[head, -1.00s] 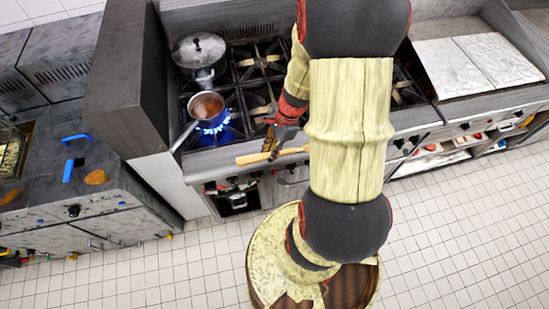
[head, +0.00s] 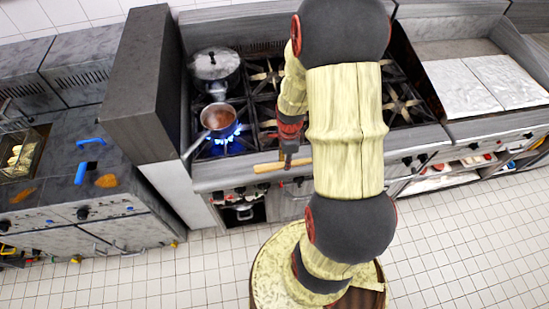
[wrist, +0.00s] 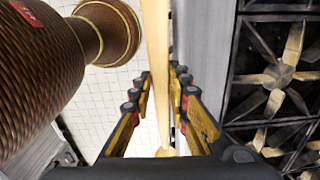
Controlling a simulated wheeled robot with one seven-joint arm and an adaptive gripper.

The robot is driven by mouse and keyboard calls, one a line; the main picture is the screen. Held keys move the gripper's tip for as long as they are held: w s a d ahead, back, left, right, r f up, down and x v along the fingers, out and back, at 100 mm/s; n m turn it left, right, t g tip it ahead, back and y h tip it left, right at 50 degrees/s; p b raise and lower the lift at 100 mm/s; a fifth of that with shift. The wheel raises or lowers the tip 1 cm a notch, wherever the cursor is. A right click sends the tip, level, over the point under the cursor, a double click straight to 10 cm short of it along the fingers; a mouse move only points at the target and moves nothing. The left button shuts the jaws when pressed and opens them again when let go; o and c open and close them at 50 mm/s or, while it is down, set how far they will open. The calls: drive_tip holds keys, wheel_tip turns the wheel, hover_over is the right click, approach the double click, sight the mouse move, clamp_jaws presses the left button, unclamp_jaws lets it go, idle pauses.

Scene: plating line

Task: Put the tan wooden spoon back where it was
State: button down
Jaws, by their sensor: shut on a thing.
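The tan wooden spoon (head: 268,167) is held sideways in my gripper (head: 289,158), above the front edge of the stove. In the wrist view the spoon (wrist: 157,40) runs as a long pale shaft between the two fingers of my gripper (wrist: 160,82). The fingers are closed around it. In the head view, my arm hides its right end.
A saucepan of brown-red food (head: 217,118) sits over a blue flame, its handle pointing front-left. A lidded pot (head: 214,67) stands behind it. A grey-topped counter (head: 62,180) with blue handles (head: 90,142) lies left. Covered flat panels (head: 480,82) lie right.

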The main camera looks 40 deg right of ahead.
drive_tip(key=w+f, duration=0.2)
drive_tip(key=w, duration=0.1)
drive_tip(key=w+d+f, duration=0.1)
drive_tip(key=w+f, duration=0.2)
drive_tip(key=w+d+f, duration=0.1)
drive_tip(key=w+f, duration=0.1)
drive_tip(key=w, duration=0.1)
drive_tip(key=shift+w+d+f+p, duration=0.25)
drive_tip(key=shift+f+p, duration=0.05)
drive_tip(key=shift+w+f, duration=0.25)
drive_tip(key=shift+f, duration=0.05)
drive_tip(key=shift+w+f, duration=0.1)
drive_tip(key=shift+f, duration=1.5)
drive_tip(key=shift+f, duration=0.1)
drive_tip(key=c, duration=1.7)
unclamp_jaws()
